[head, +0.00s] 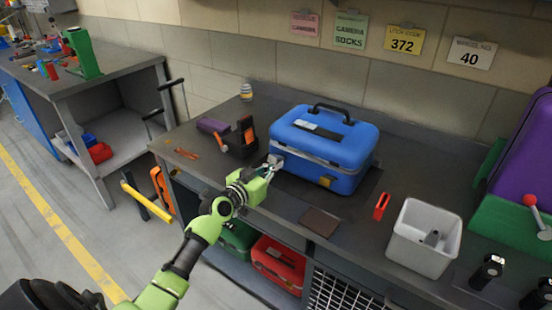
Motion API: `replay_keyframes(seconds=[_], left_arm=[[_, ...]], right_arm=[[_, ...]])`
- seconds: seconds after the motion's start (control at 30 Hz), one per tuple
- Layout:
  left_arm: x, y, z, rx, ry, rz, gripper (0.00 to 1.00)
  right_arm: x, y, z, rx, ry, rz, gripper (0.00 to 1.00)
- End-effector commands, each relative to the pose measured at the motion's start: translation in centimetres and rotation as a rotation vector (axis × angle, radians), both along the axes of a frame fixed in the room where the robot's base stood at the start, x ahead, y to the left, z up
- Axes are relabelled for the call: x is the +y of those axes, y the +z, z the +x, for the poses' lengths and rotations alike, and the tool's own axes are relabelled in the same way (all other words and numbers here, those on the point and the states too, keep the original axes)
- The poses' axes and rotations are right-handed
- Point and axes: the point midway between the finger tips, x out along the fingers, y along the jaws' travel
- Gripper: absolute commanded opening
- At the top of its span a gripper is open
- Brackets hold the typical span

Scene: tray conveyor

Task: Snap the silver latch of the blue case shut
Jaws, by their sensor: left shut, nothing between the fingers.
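The blue case (345,150) sits on the dark workbench with its lid down and a black handle on top. A light band runs around its seam. My left gripper (274,161) is shut and empty at the case's left front corner, close against its side. I cannot tell whether the fingertips touch the case. The silver latch is hidden or too small to make out near the gripper, so I cannot tell its position. My right gripper is not in view.
A white bin (424,238) and a red block (381,206) stand right of the case. A brown pad (320,222) lies in front. A black-and-orange tool (238,138) and a purple item (213,127) lie to the left. A purple-and-green machine (520,170) stands far right.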

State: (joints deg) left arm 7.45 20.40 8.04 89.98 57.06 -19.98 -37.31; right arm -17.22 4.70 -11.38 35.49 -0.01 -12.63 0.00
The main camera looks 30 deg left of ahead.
Motion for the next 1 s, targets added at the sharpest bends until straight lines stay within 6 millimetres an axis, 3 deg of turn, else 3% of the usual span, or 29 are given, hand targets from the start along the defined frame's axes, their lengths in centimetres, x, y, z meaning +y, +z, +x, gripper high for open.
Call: replay_keyframes(seconds=[1.0], left_arm=[[0.2,0.1,-2.6,0.000,0.001,0.000,0.00]], right_arm=[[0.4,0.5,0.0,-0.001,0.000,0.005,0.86]])
